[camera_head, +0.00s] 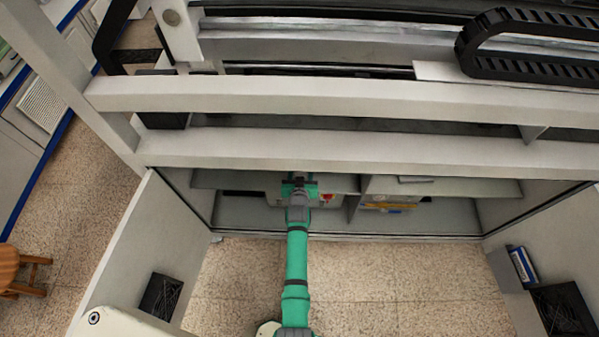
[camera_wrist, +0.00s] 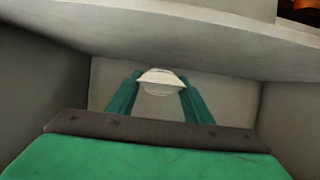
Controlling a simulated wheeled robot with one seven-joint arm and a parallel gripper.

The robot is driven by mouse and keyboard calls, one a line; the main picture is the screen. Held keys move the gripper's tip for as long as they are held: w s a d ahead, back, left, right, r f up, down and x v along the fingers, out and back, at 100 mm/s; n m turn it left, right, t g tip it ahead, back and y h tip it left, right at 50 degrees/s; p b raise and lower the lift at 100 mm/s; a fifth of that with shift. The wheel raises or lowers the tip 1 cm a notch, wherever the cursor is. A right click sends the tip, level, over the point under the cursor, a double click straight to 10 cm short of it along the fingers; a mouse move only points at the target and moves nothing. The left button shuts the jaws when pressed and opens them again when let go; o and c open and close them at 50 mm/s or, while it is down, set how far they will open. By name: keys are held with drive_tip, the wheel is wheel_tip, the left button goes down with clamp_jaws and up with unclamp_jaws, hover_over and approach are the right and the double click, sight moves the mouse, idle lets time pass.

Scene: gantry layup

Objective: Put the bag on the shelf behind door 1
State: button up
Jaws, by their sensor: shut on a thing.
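A small whitish thing, which I take to be the bag (camera_wrist: 162,77), sits between the teal fingers of my gripper (camera_wrist: 160,92) in the wrist view. My gripper is shut on it, and its lower part is partly hidden. In the head view my gripper (camera_head: 299,186) reaches into the left bay of the low cabinet, at its shelf (camera_head: 228,181); the bag cannot be made out there. A left door (camera_head: 150,240) and a right door (camera_head: 565,235) stand open. I can read no number on either. Whether the bag touches a surface is unclear.
Pale rails (camera_head: 350,148) cross above the cabinet opening. An upright divider (camera_head: 353,207) separates the bays. A yellow item (camera_head: 390,208) lies in the right bay. In the wrist view a pale panel (camera_wrist: 190,40) is close overhead, with walls either side.

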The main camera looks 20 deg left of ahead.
drive_tip(key=shift+w+a+f, duration=0.2)
drive_tip(key=shift+a+f, duration=0.15)
drive_tip(key=shift+f, duration=0.1)
drive_tip(key=shift+d+f, duration=0.1)
drive_tip(key=shift+f, duration=1.25)
drive_tip(key=o, duration=1.1)
drive_tip(key=shift+f, duration=0.15)
drive_tip(key=v, duration=1.2)
